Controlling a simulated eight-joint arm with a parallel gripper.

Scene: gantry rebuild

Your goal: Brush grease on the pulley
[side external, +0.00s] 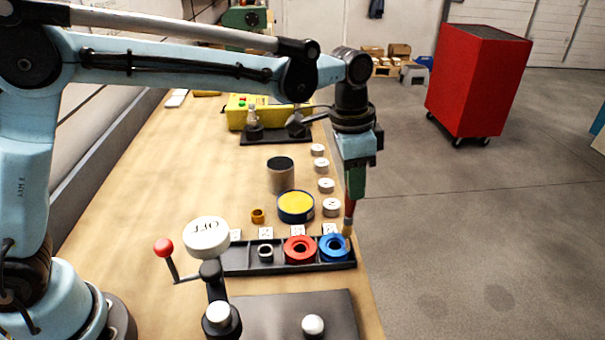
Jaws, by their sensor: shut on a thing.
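My gripper (353,192) is above the right end of a dark tray (225,262), pointing down. It is shut on a thin brush (350,212) with a reddish handle and a pale lower end. The brush's lower end is at the right edge of a blue ring-shaped pulley (327,254); I cannot tell whether they touch. A red ring-shaped pulley (292,257) and a small grey ring (265,259) sit in the same tray, to its left. A round blue tin with a yellow top (295,201), perhaps the grease, stands behind the tray.
Numbered white discs (331,207) line the bench's right edge. The bench's left side (150,200) is clear.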

